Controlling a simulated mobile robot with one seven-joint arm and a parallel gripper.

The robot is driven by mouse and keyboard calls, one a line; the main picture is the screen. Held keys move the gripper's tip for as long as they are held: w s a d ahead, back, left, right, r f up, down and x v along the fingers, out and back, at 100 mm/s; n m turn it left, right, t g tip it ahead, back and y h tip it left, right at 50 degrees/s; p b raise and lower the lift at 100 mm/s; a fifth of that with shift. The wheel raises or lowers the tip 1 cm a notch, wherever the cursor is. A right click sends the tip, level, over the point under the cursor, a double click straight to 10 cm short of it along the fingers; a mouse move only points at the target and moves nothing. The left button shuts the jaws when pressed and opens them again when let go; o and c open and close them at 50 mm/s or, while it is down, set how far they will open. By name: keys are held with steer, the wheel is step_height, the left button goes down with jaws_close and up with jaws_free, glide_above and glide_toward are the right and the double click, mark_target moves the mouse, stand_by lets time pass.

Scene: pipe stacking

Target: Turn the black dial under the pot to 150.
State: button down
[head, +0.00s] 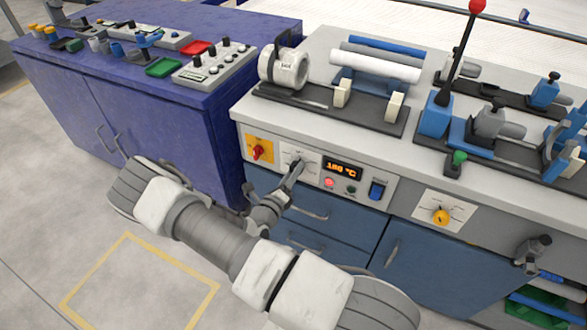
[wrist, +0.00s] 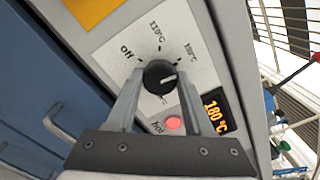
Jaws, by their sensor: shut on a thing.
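The black dial (wrist: 159,74) sits on a white plate with temperature marks, seen in the wrist view. Its white pointer line points right, past the 150 °C mark and towards the lower marks, which are partly hidden. My gripper (wrist: 159,82) is shut on the dial, with one finger on each side. In the head view my gripper (head: 295,172) reaches the same white plate (head: 290,158) and hides most of the dial. The orange display (wrist: 215,115) reads 180 °C. The white pot (head: 287,68) stands on the counter above the panel.
A red knob (head: 258,151) on an orange plate is left of the dial. A lit red lamp (wrist: 174,123), a green button (head: 351,189) and a blue switch (head: 377,189) are to its right. Drawer handles (head: 310,214) stick out below.

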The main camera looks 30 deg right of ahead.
steer(key=shift+n, duration=0.6)
steer(key=shift+c, duration=1.5)
jaws_free()
steer(key=p+v, duration=0.2)
steer(key=v, duration=1.5)
steer(key=shift+s+a, duration=0.2)
